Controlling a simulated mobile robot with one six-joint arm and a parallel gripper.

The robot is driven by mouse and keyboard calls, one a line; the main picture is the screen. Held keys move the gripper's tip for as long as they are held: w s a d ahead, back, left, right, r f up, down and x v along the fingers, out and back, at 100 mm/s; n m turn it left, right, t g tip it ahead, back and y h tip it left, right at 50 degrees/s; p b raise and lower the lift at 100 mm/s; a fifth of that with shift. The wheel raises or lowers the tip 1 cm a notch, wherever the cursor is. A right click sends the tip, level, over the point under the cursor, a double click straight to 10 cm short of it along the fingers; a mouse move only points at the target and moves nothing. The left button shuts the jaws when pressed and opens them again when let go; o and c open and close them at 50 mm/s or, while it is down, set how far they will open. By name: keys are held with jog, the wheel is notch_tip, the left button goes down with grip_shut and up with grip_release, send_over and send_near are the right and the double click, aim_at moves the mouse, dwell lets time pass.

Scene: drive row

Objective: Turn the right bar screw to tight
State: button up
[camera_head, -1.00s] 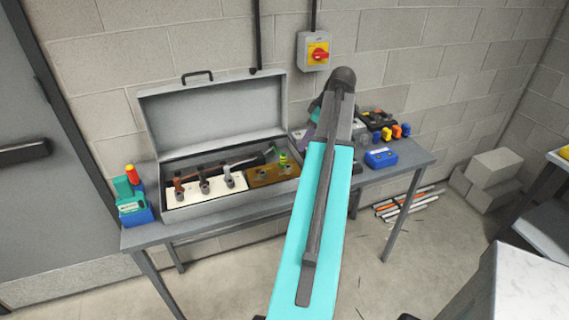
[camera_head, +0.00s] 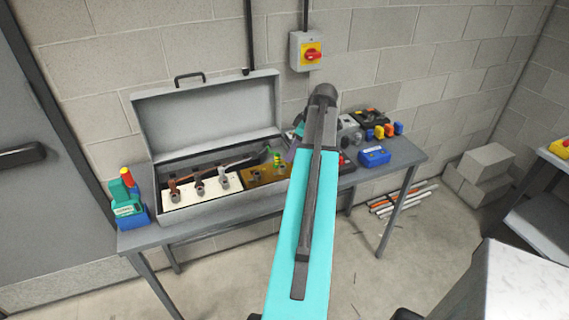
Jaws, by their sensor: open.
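An open grey metal box (camera_head: 185,222) stands on the table with its lid up. A green-yellow wire end is just behind. My turquoise arm crosses in front, right of the bar. Its wrist bends down behind it. The jaws and fingertips cannot be made out.
Blue and green items (camera_head: 128,205) stand at the table's left end. A blue case (camera_head: 374,156) and several coloured tools are right of my arm. A red-yellow switch (camera_head: 312,55) is on the wall. Rods (camera_head: 400,200) and grey blocks (camera_head: 485,165) lie on the floor.

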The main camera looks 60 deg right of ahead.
aim_at(285, 168)
jog(key=shift+p+x, duration=1.3)
jog(key=shift+x, duration=3)
jog(key=shift+c, duration=0.4)
jog(key=c, duration=0.8)
jog(key=shift+c, duration=0.2)
